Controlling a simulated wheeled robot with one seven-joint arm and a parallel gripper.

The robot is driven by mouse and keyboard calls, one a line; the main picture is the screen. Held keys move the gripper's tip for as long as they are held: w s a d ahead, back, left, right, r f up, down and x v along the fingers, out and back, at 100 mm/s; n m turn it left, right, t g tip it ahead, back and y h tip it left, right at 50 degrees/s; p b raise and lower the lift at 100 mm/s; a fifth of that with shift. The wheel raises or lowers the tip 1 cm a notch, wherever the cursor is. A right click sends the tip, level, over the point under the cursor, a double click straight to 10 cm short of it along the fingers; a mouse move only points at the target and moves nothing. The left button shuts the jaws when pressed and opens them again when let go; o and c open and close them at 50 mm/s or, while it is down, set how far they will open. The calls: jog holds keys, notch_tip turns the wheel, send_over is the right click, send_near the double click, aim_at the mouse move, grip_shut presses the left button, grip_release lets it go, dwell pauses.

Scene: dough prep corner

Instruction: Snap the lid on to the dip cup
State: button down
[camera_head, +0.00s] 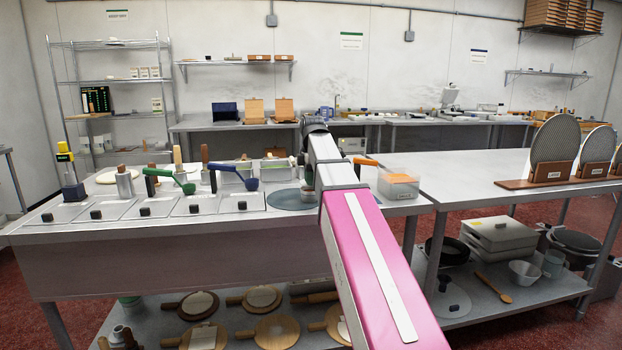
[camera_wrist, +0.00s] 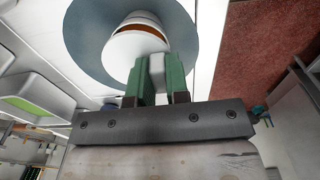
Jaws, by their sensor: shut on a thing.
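In the wrist view my gripper (camera_wrist: 158,66) has green fingers shut on a small pale piece, which appears to be the tab of the white lid (camera_wrist: 133,45). The lid is just beyond the fingertips, over the near part of the dip cup (camera_wrist: 142,15). An orange-brown strip of dip shows between the lid's edge and the cup's far rim. I cannot tell whether lid and cup touch. The cup is over a round blue-grey mat (camera_wrist: 88,45), also seen in the head view (camera_head: 288,200). There my arm hides most of the gripper and cup.
Lidded pans (camera_head: 190,205) line the counter's front left. Green (camera_head: 170,176) and blue (camera_head: 234,175) scoops stand behind them. A clear box (camera_head: 398,185) sits right of my arm. Round screens (camera_head: 555,150) stand on the right table, whose near-left top is clear.

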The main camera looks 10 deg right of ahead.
jog(key=shift+f, duration=0.9)
jog(key=c, duration=1)
grip_release()
jog(key=shift+c, duration=0.2)
jog(key=shift+r, duration=0.1)
jog(key=r, duration=1)
jog(key=shift+s+d+r, duration=0.1)
jog(key=shift+d+r, duration=0.1)
jog(key=shift+r, duration=0.2)
